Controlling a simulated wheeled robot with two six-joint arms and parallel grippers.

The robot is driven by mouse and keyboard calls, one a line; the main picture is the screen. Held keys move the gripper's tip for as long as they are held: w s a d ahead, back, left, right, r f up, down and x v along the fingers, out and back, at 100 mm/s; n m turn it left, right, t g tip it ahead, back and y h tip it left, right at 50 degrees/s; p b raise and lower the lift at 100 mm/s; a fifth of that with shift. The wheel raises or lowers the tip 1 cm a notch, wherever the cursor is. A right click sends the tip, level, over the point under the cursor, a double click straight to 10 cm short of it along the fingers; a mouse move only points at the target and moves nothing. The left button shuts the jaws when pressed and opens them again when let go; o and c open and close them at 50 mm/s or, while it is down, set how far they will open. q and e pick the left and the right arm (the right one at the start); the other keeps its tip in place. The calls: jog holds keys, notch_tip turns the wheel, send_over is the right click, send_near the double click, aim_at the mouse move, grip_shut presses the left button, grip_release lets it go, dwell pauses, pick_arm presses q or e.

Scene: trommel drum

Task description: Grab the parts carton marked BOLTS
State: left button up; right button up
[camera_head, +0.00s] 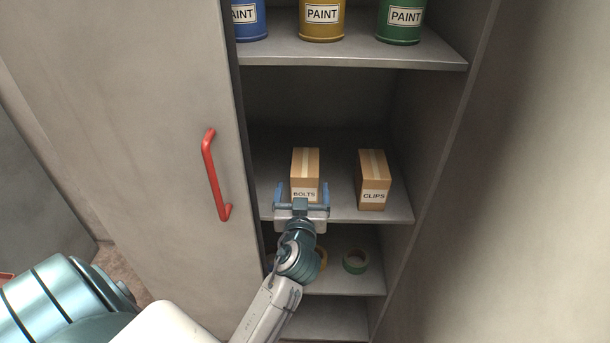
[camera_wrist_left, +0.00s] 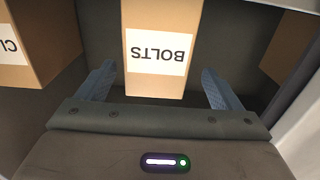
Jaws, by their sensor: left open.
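The BOLTS carton (camera_head: 305,170) is a brown box with pale tape on top and a white label. It stands upright on the middle cabinet shelf, left of the similar CLIPS carton (camera_head: 373,181). My left gripper (camera_head: 302,189) is open in front of the BOLTS carton, with one finger toward each side. In the left wrist view the BOLTS carton (camera_wrist_left: 160,50) appears upside down, centred between the open fingers (camera_wrist_left: 157,85) with gaps on both sides. The CLIPS carton (camera_wrist_left: 38,45) shows at its left. My right gripper is not in view.
Paint cans (camera_head: 321,18) stand on the shelf above. Tape rolls (camera_head: 356,262) lie on the shelf below, partly hidden by my arm. A grey door with a red handle (camera_head: 215,175) is at the left. Another brown box (camera_wrist_left: 290,50) shows at the wrist view's right edge.

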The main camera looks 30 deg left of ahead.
aim_at(305, 176)
pick_arm(q)
jog(key=p+x, duration=0.1)
jog(key=x, duration=0.2)
jog(key=p+x, duration=0.1)
jog(key=x, duration=0.1)
jog(key=shift+w+d+r+p, duration=0.15)
jog(key=shift+d+r+p, duration=0.05)
jog(key=shift+r+p, duration=0.15)
jog(key=shift+w+a+f, duration=0.15)
jog(key=shift+c, duration=1.1)
jog(key=c, duration=1.1)
